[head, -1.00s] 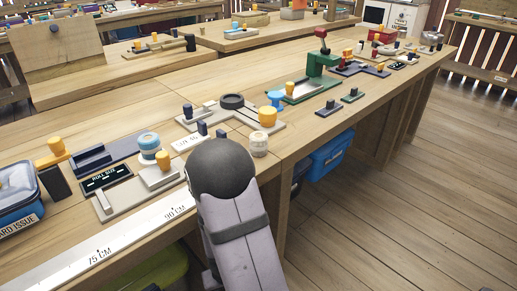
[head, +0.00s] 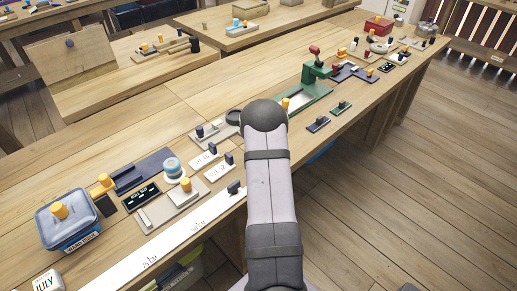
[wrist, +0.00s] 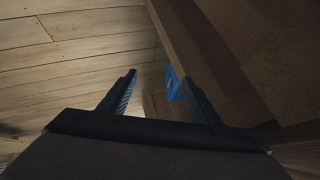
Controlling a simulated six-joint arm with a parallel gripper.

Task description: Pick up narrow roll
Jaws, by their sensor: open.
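A blue-and-white roll (head: 172,168) sits on the workbench at the left of the head view, beside a dark blue tray (head: 140,171). I cannot tell for sure whether it is the narrow roll. A dark ring (head: 234,117) lies farther back, partly behind my arm. My gripper (wrist: 160,88) is open and empty in the wrist view, with its two dark fingers apart. It points down past the bench edge toward the floor, with no roll between the fingers. The gripper is hidden in the head view.
A lidded blue box (head: 68,222) stands at the left of the bench. A sign (head: 141,197) and a ruler strip (head: 165,240) lie near the front. A green press (head: 312,72) stands farther right. In the wrist view, a blue object (wrist: 173,84) is close to the right finger.

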